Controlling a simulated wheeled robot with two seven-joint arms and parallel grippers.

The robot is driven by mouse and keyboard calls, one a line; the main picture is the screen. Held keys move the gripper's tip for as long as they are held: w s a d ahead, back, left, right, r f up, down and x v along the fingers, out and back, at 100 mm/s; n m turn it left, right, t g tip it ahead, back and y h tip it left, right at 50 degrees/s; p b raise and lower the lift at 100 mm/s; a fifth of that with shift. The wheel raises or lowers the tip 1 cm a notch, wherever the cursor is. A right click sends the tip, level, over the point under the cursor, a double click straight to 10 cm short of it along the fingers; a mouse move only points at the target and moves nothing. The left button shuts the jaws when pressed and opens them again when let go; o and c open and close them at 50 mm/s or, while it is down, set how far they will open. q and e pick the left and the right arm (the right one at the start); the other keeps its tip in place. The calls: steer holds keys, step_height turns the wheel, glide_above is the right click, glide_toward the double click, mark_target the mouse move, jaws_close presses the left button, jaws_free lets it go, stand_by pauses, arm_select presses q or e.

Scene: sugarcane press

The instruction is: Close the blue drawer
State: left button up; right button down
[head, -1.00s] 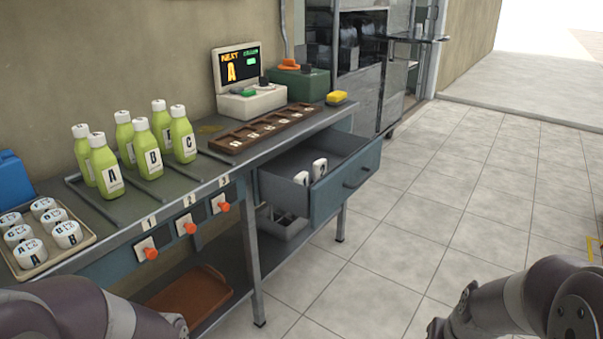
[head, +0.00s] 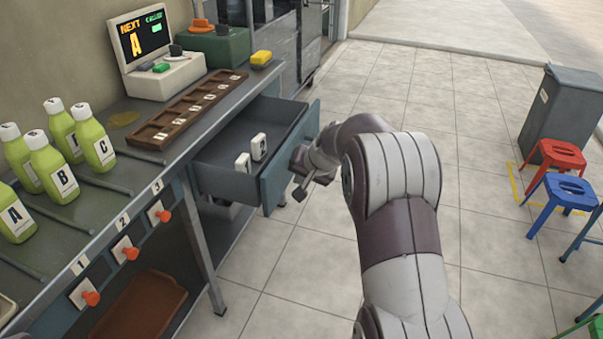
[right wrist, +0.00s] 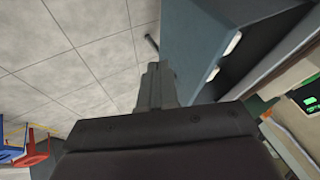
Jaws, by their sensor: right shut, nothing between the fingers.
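The blue drawer (head: 281,165) under the counter is pulled open, with two white lettered blocks (head: 259,147) inside. My right gripper (head: 299,193) is shut and empty, just outside the drawer front. In the head view it overlaps the drawer's handle area; I cannot tell whether it touches. In the right wrist view the shut fingers (right wrist: 157,85) point toward the drawer (right wrist: 205,45), whose blue front lies just beyond and to the right of them. My left gripper is not in view.
The counter (head: 117,185) carries green bottles (head: 94,136), a brown slotted tray (head: 188,110) and a display machine (head: 155,55). Red and blue stools (head: 562,190) and a grey bin (head: 567,115) stand at the right. The tiled floor (head: 300,275) between is clear.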

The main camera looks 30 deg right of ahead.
steer(key=w, duration=0.1)
steer(key=w+a+f, duration=0.1)
steer(key=w, duration=0.1)
steer(key=w+a+f, duration=0.1)
steer(key=shift+w+a+f, duration=0.2)
steer(key=shift+w+a, duration=0.05)
steer(key=shift+w, duration=0.1)
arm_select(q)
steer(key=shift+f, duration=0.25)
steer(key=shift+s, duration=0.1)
